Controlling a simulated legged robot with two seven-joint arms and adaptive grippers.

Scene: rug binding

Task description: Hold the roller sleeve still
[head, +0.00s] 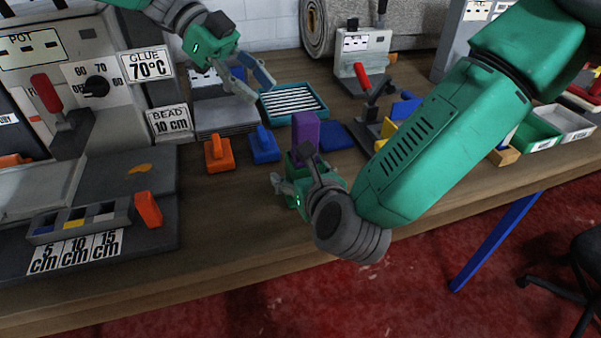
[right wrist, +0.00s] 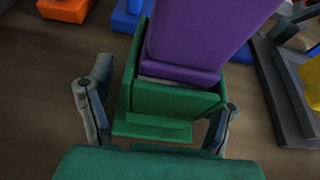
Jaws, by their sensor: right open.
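A green open-topped sleeve (right wrist: 172,112) with a purple block (right wrist: 190,35) standing in it, slightly tilted in the right wrist view, is what I take for the roller sleeve. In the head view the purple block (head: 305,132) rises from the green sleeve (head: 291,163), partly hidden by my right gripper. My right gripper (right wrist: 165,95) is open, with one finger on each side of the sleeve; gaps show between fingers and sleeve. My left gripper (head: 262,90) is open and empty, above the teal tray at the back.
An orange block (head: 218,155) and a blue block (head: 263,145) with handles stand left of the sleeve. The teal tray (head: 318,115) holds white strips. A black lever stand (head: 367,130) is close on the right. The table's front edge is clear.

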